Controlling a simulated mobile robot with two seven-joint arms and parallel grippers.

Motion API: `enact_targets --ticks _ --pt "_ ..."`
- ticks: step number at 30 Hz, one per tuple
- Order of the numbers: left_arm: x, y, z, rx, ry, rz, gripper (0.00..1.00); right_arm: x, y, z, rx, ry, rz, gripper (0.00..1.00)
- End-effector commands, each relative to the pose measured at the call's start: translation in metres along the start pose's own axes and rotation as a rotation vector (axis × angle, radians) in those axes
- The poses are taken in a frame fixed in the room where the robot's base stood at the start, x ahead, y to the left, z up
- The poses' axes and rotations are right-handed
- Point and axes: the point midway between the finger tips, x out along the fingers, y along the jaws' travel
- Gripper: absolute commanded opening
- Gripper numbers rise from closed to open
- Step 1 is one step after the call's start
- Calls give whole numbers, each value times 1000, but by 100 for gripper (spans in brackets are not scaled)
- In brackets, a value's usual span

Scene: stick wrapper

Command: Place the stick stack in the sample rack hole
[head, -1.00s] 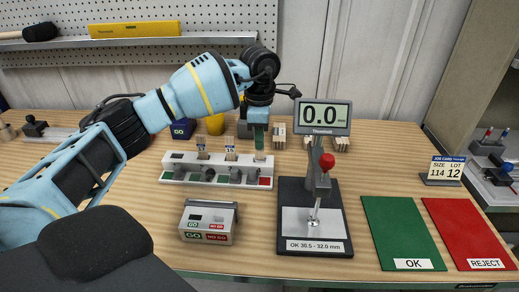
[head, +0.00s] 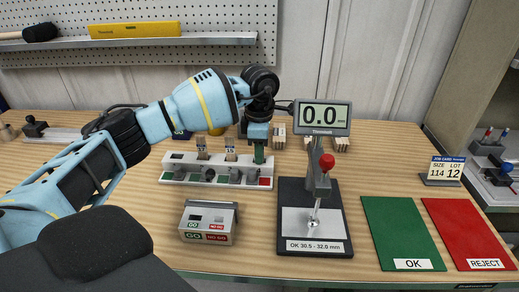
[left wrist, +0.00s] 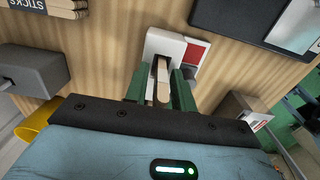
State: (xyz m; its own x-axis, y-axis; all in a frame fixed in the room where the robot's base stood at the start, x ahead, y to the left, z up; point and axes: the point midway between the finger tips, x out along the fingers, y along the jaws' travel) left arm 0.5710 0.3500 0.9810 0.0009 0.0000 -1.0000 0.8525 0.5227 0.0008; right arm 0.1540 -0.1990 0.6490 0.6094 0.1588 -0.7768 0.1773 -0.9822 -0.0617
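The white sample rack (head: 190,178) stands on the table left of the gauge, with a green label at its left end and red at its right. Two upright stick stacks stand in it, one left (head: 202,150) and one middle (head: 230,153). My left gripper (head: 259,156) points down over the rack's right end. In the left wrist view, its green fingers (left wrist: 161,90) are shut on a pale stick stack (left wrist: 163,86) above the rack's red-labelled end (left wrist: 196,52). Whether the stack's lower end is inside the hole cannot be told. My right gripper is not in view.
A gauge stand (head: 290,212) with a 0.0 display (head: 323,117) is close on the right. A GO/NO GO box (head: 209,222) sits in front. Green OK (head: 398,230) and red REJECT (head: 465,228) mats lie at right.

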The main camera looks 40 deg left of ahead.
Motion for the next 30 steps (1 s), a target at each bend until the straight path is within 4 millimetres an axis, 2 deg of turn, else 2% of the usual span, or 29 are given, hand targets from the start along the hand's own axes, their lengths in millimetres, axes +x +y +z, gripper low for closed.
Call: enact_targets --ticks 9,14,24,30 --pt "-1 0 0 0 0 0 31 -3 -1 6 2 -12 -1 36" --pt "-12 0 0 0 -1 2 31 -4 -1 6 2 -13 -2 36" --pt "-78 1 1 0 -2 3 31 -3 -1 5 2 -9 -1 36" --pt "-109 0 1 0 -1 0 31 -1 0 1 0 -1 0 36"
